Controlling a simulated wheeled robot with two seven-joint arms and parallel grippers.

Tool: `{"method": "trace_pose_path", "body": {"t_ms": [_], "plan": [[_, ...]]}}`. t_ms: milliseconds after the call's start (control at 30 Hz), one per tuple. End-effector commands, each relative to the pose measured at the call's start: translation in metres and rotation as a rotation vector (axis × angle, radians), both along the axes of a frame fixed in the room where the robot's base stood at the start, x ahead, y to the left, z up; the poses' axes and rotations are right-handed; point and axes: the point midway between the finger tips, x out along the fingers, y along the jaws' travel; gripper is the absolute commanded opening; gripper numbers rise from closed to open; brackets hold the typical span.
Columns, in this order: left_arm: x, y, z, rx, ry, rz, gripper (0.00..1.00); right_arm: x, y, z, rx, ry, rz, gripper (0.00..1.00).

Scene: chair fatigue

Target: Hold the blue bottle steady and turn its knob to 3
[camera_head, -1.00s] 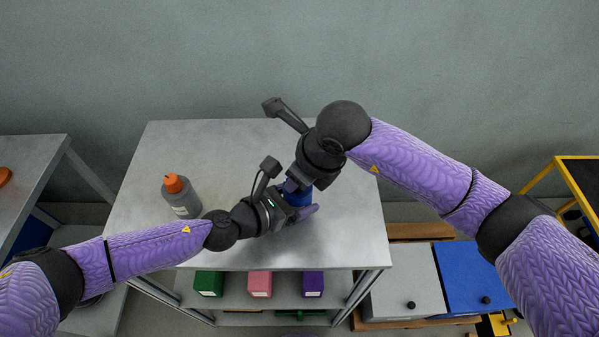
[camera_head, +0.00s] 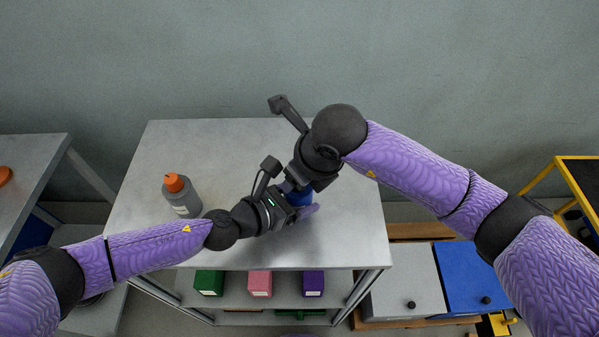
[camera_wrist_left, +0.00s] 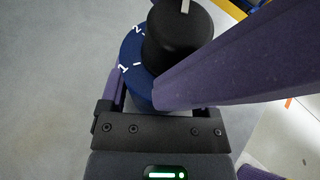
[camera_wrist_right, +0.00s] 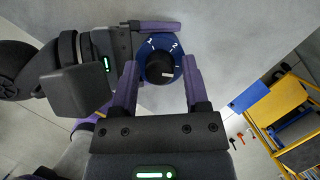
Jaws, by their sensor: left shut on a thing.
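The blue bottle (camera_head: 301,198) stands near the front right of the grey table, mostly hidden by both grippers. My left gripper (camera_head: 296,212) is shut around it from the left. Its blue dial top (camera_wrist_right: 152,50) carries white marks, with 1 and 2 readable; 3 is not readable. The black knob (camera_wrist_right: 160,68) sits on the dial; it also shows in the left wrist view (camera_wrist_left: 178,38), with a white pointer mark on top. My right gripper (camera_wrist_right: 160,84) comes from above, open, with one finger on each side of the knob and visible gaps.
A grey bottle with an orange cap (camera_head: 181,195) stands at the left of the table (camera_head: 230,140). Green (camera_head: 209,283), pink (camera_head: 260,283) and purple (camera_head: 313,283) boxes sit on the shelf below. The table's back is clear.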

Motion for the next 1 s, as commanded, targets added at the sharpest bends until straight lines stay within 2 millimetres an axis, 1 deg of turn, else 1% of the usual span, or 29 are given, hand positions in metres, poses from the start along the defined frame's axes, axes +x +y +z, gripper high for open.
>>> {"method": "trace_pose_path", "body": {"t_ms": [33,67,300,367,467,600,700,800,900,1000], "plan": [[0.000,0.000,0.000,0.000,0.002,-0.001,0.00,0.000,0.000,0.000,0.000,0.000,0.000,0.71],[0.000,0.000,0.000,0.000,0.002,-0.001,0.00,0.000,0.000,0.000,0.000,0.000,0.000,0.76],[0.000,0.000,0.000,0.000,0.002,-0.001,0.00,0.000,0.000,0.000,0.000,0.001,0.001,0.76],[0.000,0.000,0.000,0.000,0.002,-0.001,0.00,-0.001,-0.001,0.003,0.000,0.000,0.001,0.76],[0.000,0.000,0.000,0.000,0.002,-0.001,0.00,-0.005,-0.005,0.020,0.003,-0.003,0.002,0.76],[0.000,0.000,0.000,0.000,0.002,-0.001,0.00,-0.016,-0.017,0.058,0.000,-0.005,0.003,0.76],[0.000,0.000,0.000,0.000,0.002,-0.001,0.00,-0.024,-0.024,0.082,0.000,-0.004,0.001,0.76],[0.000,0.000,0.000,0.000,0.002,-0.001,0.00,-0.029,-0.028,0.099,0.002,-0.002,0.001,0.76],[0.000,0.000,0.000,0.000,0.002,-0.001,0.00,-0.032,-0.031,0.108,0.000,0.000,0.001,0.76],[0.000,0.000,0.000,0.000,0.002,-0.001,0.00,-0.033,-0.032,0.111,-0.001,0.000,0.001,0.76]]}}
